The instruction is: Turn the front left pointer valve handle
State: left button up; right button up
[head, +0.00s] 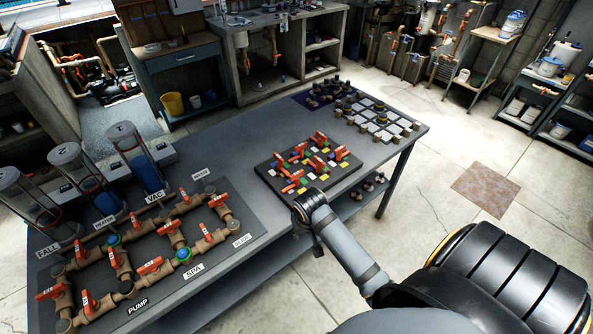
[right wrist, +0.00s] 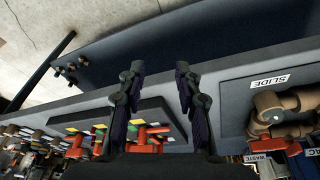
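A dark board (head: 262,168) lies on the grey table, with several orange-red pointer handles on coloured squares. The handle nearest the table's front edge and to the left (head: 292,187) is close to my right gripper (head: 304,213). In the right wrist view, my right gripper (right wrist: 159,72) is open, with nothing between its fingers. A red handle (right wrist: 150,134) shows below and between the fingers, apart from the fingertips; the palm partly hides the board. I cannot tell exactly how high the gripper is above the table. My left gripper is not in view.
A pipe panel with red valve handles (head: 150,265) and labels lies left on the table, with clear cylinders (head: 139,155) behind it. A board of pale blocks (head: 378,118) stands at the far right end. Bare tabletop (head: 222,150) lies between them.

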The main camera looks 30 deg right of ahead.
aim_at(297, 173)
jog(key=w+d+r+m+g+y, duration=0.1)
jog(key=w+d+r+m, duration=0.5)
jog(key=w, duration=0.4)
jog(key=w+d+r+m+g, duration=0.2)
jog(key=w+d+r+m, duration=0.2)
jog(key=w+r+m, duration=0.45)
jog(key=shift+n, duration=0.55)
jog(key=f, duration=0.3)
jog(key=f+p, duration=0.1)
jog(key=f, duration=0.3)
jog(key=w+f+p, duration=0.1)
jog(key=f, duration=0.3)
jog(key=shift+s+r, duration=0.1)
grip_shut()
